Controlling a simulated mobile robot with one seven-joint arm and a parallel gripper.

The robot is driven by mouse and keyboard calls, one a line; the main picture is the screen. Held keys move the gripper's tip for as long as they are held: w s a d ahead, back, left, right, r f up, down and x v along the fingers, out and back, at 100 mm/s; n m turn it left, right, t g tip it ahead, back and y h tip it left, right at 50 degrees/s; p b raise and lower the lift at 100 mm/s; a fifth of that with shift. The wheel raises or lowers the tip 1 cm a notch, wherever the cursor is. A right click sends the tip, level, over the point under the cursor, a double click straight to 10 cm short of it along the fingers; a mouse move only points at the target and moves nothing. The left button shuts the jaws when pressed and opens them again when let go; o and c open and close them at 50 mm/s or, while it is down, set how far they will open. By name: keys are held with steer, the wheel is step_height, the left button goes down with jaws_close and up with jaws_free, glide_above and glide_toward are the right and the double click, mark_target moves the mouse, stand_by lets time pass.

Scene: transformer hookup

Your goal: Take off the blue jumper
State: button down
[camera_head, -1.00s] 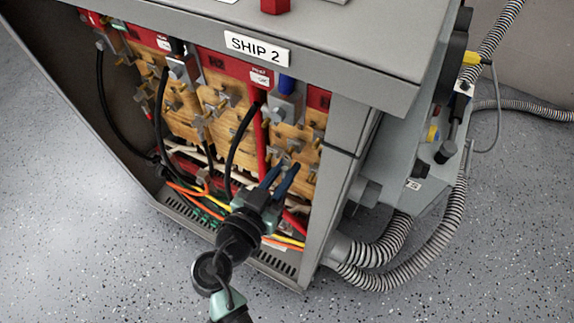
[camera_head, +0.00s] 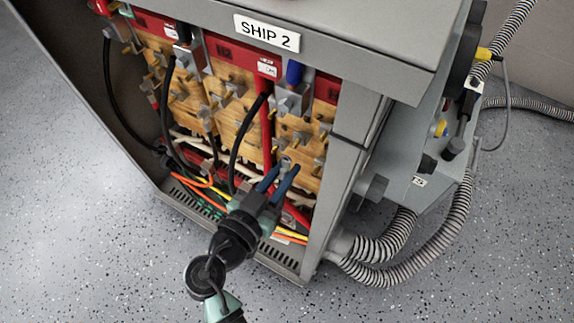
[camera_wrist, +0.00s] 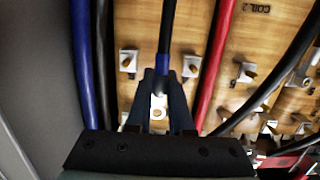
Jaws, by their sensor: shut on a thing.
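My gripper's dark blue fingers (camera_head: 278,180) reach into the open cabinet low on its right side. In the wrist view the fingers (camera_wrist: 163,95) are closed about the end of a dark cable (camera_wrist: 167,35). A silver lug (camera_wrist: 158,108) shows between them. In the head view a short blue piece (camera_head: 294,72) shows at the top right terminal. The lower end of the held cable is hidden in the head view.
Red cable (camera_wrist: 215,65) and black cable (camera_wrist: 275,80) run close by on the right in the wrist view. The cabinet's right post (camera_head: 345,150) stands close to my fingers. Several brass studs stick out of the wooden panel (camera_head: 235,110). Floor in front is clear.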

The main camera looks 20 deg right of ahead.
steer(key=shift+f+v, duration=0.15)
steer(key=shift+v, duration=0.8)
steer(key=shift+f+v, duration=0.15)
steer(key=shift+v, duration=0.85)
